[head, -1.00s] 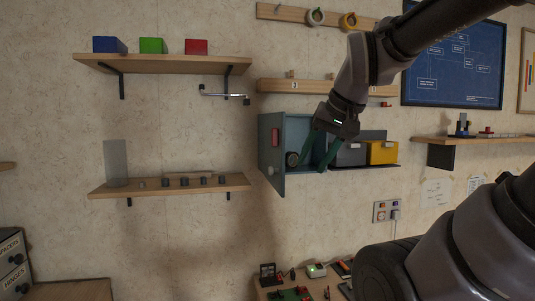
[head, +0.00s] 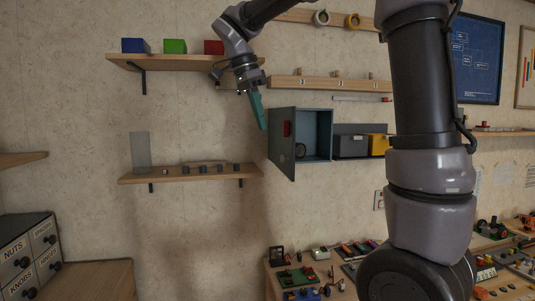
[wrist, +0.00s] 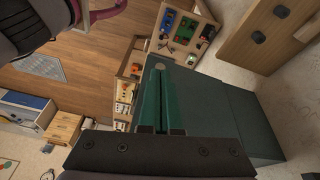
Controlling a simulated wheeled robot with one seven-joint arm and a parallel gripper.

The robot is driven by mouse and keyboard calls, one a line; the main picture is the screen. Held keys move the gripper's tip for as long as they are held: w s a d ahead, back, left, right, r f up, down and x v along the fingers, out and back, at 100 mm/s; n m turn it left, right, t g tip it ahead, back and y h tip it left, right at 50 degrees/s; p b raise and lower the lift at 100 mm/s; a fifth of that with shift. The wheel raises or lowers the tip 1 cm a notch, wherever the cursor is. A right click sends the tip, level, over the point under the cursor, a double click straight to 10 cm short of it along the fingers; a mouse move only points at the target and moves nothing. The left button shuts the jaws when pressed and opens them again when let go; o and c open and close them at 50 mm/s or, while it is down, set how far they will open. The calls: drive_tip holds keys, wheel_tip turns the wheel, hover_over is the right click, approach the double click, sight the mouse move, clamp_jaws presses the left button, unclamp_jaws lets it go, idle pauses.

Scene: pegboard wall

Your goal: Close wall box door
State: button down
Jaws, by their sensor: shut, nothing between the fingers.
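The grey-blue wall box (head: 318,134) is fixed to the wall, its front open. Its door (head: 281,158) stands swung out at the box's left side, with a red handle (head: 287,129) on it. A dark round item (head: 300,151) shows inside the box opening. My gripper (head: 262,126) has its green fingers together and empty, pointing down just left of the door's upper edge. In the wrist view my gripper (wrist: 158,72) shows shut beside a large dark grey-green panel (wrist: 225,110); I cannot tell whether they touch.
An upper shelf (head: 165,62) with blue, green and red blocks lies behind and left of my gripper. A lower shelf (head: 215,175) with small pegs is below left. A grey bin (head: 350,147) and a yellow bin (head: 378,145) are right of the box. Bare wall lies between the shelves.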

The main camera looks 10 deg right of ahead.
drive_tip(key=w+a+m+h, duration=0.1)
drive_tip(key=w+a+m, duration=0.1)
drive_tip(key=a, duration=0.2)
drive_tip(key=d+f+m, duration=0.1)
drive_tip(key=d+f, duration=0.6)
drive_tip(key=f, duration=0.1)
drive_tip(key=shift+s+d+f, duration=0.15)
drive_tip(key=shift+s+f, duration=0.2)
